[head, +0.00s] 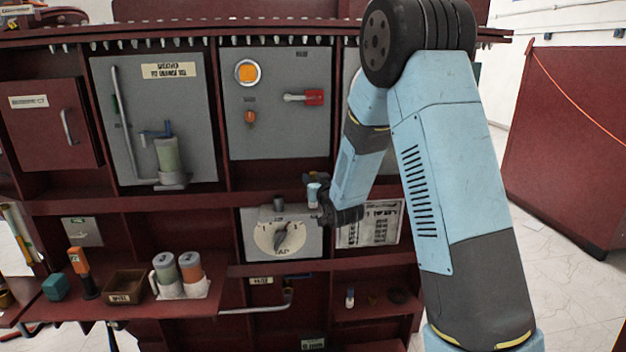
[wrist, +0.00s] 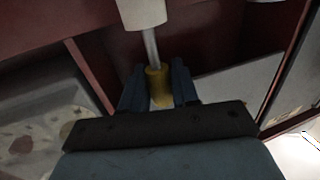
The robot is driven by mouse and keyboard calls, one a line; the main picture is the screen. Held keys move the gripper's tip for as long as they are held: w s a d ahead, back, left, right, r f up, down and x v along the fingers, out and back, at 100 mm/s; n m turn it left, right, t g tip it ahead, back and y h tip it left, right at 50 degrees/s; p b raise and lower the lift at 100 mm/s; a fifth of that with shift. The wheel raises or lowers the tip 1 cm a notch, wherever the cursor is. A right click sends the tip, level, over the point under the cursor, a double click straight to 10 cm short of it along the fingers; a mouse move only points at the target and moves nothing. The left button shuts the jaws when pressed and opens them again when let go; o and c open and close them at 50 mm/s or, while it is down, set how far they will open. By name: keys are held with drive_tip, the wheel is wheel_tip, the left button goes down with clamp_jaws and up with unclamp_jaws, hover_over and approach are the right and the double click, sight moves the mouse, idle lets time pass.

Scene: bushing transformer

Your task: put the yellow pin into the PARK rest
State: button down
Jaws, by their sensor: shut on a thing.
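The yellow pin (wrist: 157,88) stands between the two fingers of my gripper (wrist: 158,92) in the wrist view, and the fingers are shut on its yellow part. A metal rod runs up from it to a whitish cylinder (wrist: 142,12); I cannot tell whether that cylinder belongs to the pin. In the head view my gripper (head: 322,200) is in front of the red frame, just right of and above the dial plate (head: 303,246). A small pale piece with a dark top (head: 313,190) shows at its fingers. I cannot make out a PARK label, so I cannot identify the rest.
The dial (head: 279,237) has a dark pointer, and a grey stub (head: 279,203) stands above it. A printed sheet (head: 370,224) is right of it. The lower shelf (head: 375,310) holds small items. A left shelf carries an open box (head: 125,287) and two canisters (head: 178,275).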

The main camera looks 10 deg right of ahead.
drive_tip(key=shift+f, duration=1)
drive_tip(key=c, duration=0.8)
unclamp_jaws()
drive_tip(key=v, duration=1.3)
drive_tip(key=shift+s+d+f, duration=0.1)
drive_tip(key=shift+s+d, duration=0.05)
drive_tip(key=shift+s, duration=0.2)
